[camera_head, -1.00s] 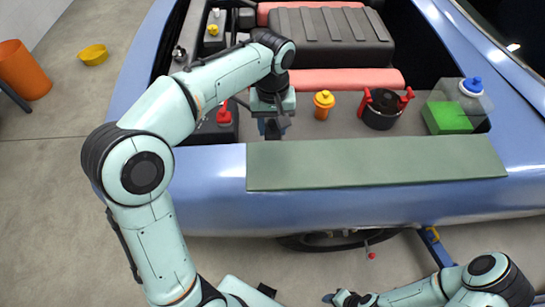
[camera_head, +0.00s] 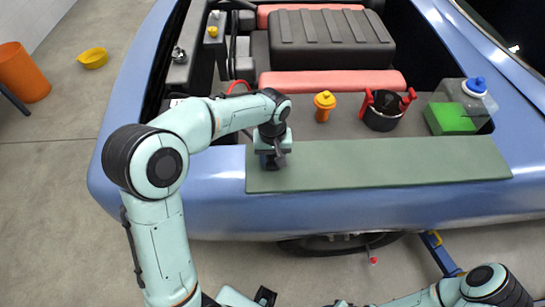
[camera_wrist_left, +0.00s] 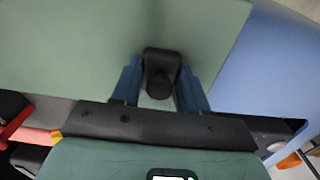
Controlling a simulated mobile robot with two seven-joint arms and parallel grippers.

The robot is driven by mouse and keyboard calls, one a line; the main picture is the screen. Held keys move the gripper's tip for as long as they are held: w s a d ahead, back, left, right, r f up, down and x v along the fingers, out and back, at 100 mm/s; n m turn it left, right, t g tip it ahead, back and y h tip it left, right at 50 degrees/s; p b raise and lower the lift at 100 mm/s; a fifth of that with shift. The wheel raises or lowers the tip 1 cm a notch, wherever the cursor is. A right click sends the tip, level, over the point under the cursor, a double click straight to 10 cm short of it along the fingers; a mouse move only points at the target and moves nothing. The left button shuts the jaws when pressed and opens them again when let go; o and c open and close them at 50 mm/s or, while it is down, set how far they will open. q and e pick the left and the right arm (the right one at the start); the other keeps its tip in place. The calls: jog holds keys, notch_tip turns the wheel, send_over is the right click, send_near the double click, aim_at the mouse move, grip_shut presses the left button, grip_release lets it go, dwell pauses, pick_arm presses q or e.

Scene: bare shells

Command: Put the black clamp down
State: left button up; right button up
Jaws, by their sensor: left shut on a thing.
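The black clamp (camera_wrist_left: 160,75) is held between the blue fingers of my left gripper (camera_wrist_left: 160,92) in the left wrist view, with the green mat (camera_wrist_left: 75,45) behind it. In the head view my left gripper (camera_head: 272,163) is over the left end of the long green mat (camera_head: 400,163) on the car's front edge. The clamp is mostly hidden there by the gripper. I cannot tell whether it touches the mat. My right arm is low at the bottom right, and its gripper is mostly cut off by the frame edge.
The mat right of the gripper is clear. Blue car body (camera_head: 200,210) surrounds it.

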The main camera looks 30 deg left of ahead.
aim_at(273, 156)
pick_arm(q)
jog(key=o, duration=0.6)
jog(key=shift+f, duration=0.15)
jog(key=o, duration=0.5)
jog(key=shift+c, duration=0.2)
pick_arm(e)
jog(key=shift+f, duration=0.1)
pick_arm(q)
notch_tip(273, 156, up, 12)
jog(key=p, duration=0.1)
jog(key=shift+r+p, duration=0.25)
jog(key=shift+p, duration=0.05)
pick_arm(e)
jog(key=shift+w+r, duration=0.4)
jog(key=shift+r, duration=0.2)
jog(key=shift+w+r, duration=0.35)
jog(key=shift+r, duration=0.2)
pick_arm(q)
jog(key=shift+f, duration=0.1)
pick_arm(e)
jog(key=shift+s, duration=0.1)
